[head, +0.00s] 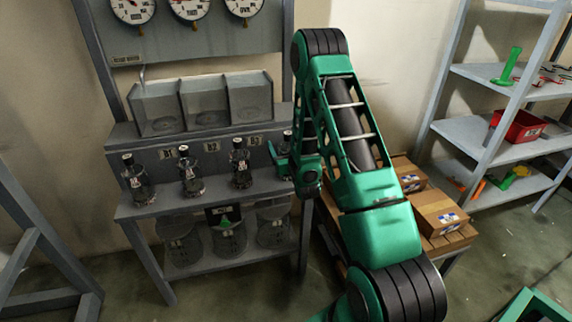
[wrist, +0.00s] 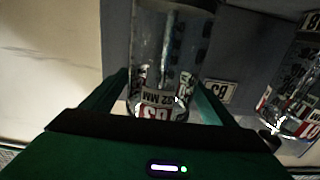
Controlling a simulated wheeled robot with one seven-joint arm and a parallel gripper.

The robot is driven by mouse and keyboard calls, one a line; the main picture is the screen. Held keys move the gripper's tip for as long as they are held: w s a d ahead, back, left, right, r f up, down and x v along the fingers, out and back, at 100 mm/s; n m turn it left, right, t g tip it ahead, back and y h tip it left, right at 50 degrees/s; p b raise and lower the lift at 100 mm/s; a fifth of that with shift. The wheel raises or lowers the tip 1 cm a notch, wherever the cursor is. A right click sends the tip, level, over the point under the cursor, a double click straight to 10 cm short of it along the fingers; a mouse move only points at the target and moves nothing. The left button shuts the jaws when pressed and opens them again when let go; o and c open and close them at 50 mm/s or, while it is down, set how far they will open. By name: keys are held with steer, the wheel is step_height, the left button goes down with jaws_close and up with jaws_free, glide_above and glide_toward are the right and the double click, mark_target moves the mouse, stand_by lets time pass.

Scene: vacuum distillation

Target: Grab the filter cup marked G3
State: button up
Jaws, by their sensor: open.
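A clear glass filter cup (wrist: 172,50) fills the middle of the wrist view, upside down there. Its red, white and black label seems to read G3, partly cut off by my gripper. My gripper (wrist: 160,92) is open, with one green finger on each side of this cup. I cannot tell whether the fingers touch it. In the head view my gripper (head: 281,160) is at the right end of the bench shelf, and the cup there (head: 288,139) is mostly hidden behind it. Other similar vessels stand to the left: one (head: 137,184), another (head: 190,175), a third (head: 240,166).
Plates marked B1, B2 and B3 (head: 254,141) sit behind the vessels. Clear tanks (head: 205,102) stand above, and large jars (head: 228,238) below. Another labelled vessel (wrist: 295,105) is close on the right in the wrist view. Cardboard boxes (head: 438,212) stand right of the bench.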

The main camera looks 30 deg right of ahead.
steer(key=shift+w, duration=0.35)
steer(key=shift+c, duration=0.3)
steer(key=c, duration=1.8)
